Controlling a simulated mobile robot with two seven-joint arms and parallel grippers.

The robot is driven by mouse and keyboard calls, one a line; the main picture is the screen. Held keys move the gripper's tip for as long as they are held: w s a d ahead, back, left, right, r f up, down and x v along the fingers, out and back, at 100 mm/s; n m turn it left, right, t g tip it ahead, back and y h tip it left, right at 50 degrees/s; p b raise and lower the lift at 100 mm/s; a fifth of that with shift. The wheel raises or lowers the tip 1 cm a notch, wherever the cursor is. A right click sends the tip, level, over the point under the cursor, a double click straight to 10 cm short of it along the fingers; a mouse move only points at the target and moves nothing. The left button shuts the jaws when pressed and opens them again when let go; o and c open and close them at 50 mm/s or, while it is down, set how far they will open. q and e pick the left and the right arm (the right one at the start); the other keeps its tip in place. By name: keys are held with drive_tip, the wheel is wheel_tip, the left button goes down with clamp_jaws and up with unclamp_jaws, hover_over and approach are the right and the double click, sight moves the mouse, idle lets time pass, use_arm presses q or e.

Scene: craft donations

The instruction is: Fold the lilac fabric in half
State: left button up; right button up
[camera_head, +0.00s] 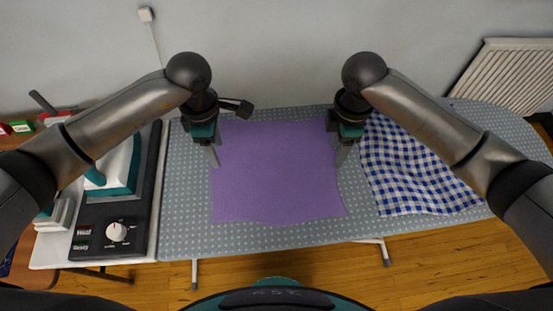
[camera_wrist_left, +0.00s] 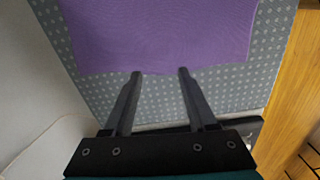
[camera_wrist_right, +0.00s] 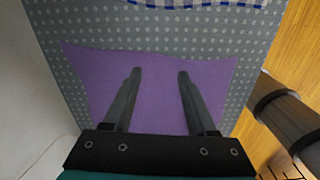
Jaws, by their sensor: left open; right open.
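The lilac fabric (camera_head: 275,175) lies flat and spread out on the dotted grey ironing board (camera_head: 260,240). Its lower edge is slightly wavy. My left gripper (camera_head: 215,160) is open above the fabric's left edge; in the left wrist view the fabric (camera_wrist_left: 160,35) has its edge near the fingertips (camera_wrist_left: 160,72). My right gripper (camera_head: 342,158) is open near the fabric's right edge; in the right wrist view the fabric (camera_wrist_right: 155,90) lies beneath the fingertips (camera_wrist_right: 160,72). Neither gripper holds anything.
A blue and white checked cloth (camera_head: 415,170) lies on the board to the right. At the left stands an iron (camera_head: 120,170) on a black base with a white knob (camera_head: 116,232). A radiator (camera_head: 505,75) is at the back right. Board shows bare in front of the fabric.

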sight(222, 165)
use_arm(q)
drive_tip(key=shift+w+f, duration=0.1)
drive_tip(key=shift+f, duration=2.05)
use_arm(e)
drive_tip(key=shift+w+f, duration=0.1)
drive_tip(key=shift+f, duration=2.05)
use_arm(q)
drive_tip(key=shift+f, duration=0.15)
use_arm(e)
drive_tip(key=shift+f, duration=0.15)
use_arm(q)
drive_tip(key=shift+c, duration=0.4)
use_arm(e)
drive_tip(key=shift+c, duration=0.4)
use_arm(q)
clamp_jaws()
use_arm(e)
clamp_jaws()
use_arm(q)
drive_tip(key=shift+r, duration=0.2)
use_arm(e)
drive_tip(key=shift+r, duration=0.2)
